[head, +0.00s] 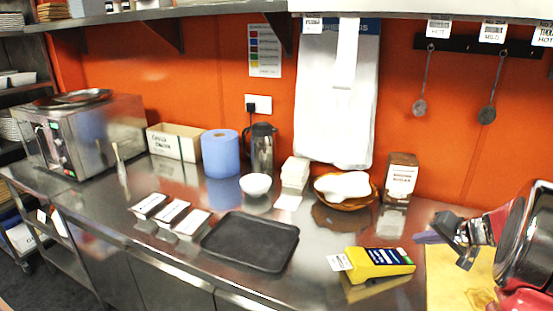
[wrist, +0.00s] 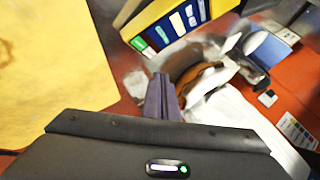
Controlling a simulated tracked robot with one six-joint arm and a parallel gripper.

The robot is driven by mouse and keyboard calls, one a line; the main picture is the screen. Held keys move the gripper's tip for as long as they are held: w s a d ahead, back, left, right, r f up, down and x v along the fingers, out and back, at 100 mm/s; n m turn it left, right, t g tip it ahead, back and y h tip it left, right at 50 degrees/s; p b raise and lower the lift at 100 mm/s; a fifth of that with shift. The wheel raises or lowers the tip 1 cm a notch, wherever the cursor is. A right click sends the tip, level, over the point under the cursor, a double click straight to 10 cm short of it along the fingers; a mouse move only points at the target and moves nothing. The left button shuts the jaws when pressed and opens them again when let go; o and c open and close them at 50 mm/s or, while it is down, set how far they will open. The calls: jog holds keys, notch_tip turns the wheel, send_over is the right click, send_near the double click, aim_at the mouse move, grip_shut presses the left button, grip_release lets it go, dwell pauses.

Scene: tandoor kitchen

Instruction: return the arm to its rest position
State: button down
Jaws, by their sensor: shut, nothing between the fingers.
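My gripper (head: 424,237) is at the right of the head view, above the steel counter (head: 330,215) and a yellow board. Its fingers point left and are closed together with nothing between them. In the wrist view the closed grey-purple fingers (wrist: 161,97) stick out past the dark gripper body.
A black tray (head: 250,241) lies mid-counter. A wicker basket (head: 346,198) with a white cloth and a brown carton (head: 400,177) stand behind. A yellow board (head: 448,265) lies under my arm. Ladles (head: 420,106) hang on the orange wall.

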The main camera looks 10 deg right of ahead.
jog(key=shift+m+g+y, duration=0.3)
jog(key=shift+m+g, duration=0.4)
jog(key=shift+g, duration=0.1)
jog(key=s+a+f, duration=0.1)
jog(key=s, duration=0.1)
jog(key=s+a+f, duration=0.1)
jog(key=s+f, duration=0.1)
jog(key=shift+a+f, duration=0.25)
jog(key=shift+a, duration=0.15)
jog(key=s+a+r+n, duration=0.3)
jog(key=s+a, duration=0.3)
jog(key=a, duration=0.5)
jog(key=s+a+r+n+g+h, duration=0.1)
jog(key=s+a+r+n, duration=0.3)
jog(key=s+a, duration=0.3)
jog(key=s+a+r+n+h, duration=0.1)
jog(key=s+a+r+n, duration=0.2)
jog(key=a, duration=1.4)
jog(key=s+r, duration=0.1)
jog(key=s, duration=0.2)
jog(key=shift+s+r+n+g, duration=0.15)
jog(key=shift+r+n+g, duration=0.1)
jog(key=shift+n+g, duration=0.15)
jog(key=shift+d, duration=0.15)
